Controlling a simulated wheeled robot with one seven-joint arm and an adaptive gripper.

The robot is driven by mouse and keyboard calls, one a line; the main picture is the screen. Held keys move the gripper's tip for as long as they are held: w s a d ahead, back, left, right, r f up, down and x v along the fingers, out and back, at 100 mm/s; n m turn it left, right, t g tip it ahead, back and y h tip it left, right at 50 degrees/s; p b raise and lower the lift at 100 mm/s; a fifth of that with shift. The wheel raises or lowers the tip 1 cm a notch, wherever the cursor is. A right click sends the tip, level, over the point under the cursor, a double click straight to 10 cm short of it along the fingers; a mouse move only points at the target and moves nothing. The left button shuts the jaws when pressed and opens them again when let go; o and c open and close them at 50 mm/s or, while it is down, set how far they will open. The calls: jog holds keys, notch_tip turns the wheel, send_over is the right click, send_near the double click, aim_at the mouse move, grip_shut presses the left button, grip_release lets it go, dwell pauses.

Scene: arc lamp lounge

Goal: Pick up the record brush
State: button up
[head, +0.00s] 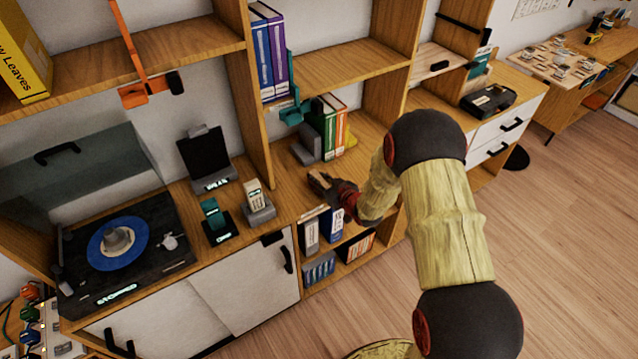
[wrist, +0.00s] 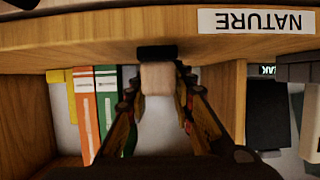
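The record brush appears to be the small block with a pale wooden body and a black strip. In the wrist view the brush (wrist: 157,79) is seen end-on between my fingertips, in front of the counter shelf. In the head view the brush (head: 318,183) shows as a brown piece at the end of my gripper (head: 332,189), over the counter near its front edge. My gripper (wrist: 157,88) has a finger close against each side of the brush and looks shut on it. I cannot tell whether the brush clears the counter.
Green and orange books (head: 333,125) stand behind my gripper. A turntable (head: 125,248), a teal item on a stand (head: 214,218) and a white item on a grey stand (head: 257,205) are to the left. More books (head: 335,226) fill the shelf below. A NATURE label (wrist: 256,21) marks the counter edge.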

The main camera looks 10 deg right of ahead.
grip_shut()
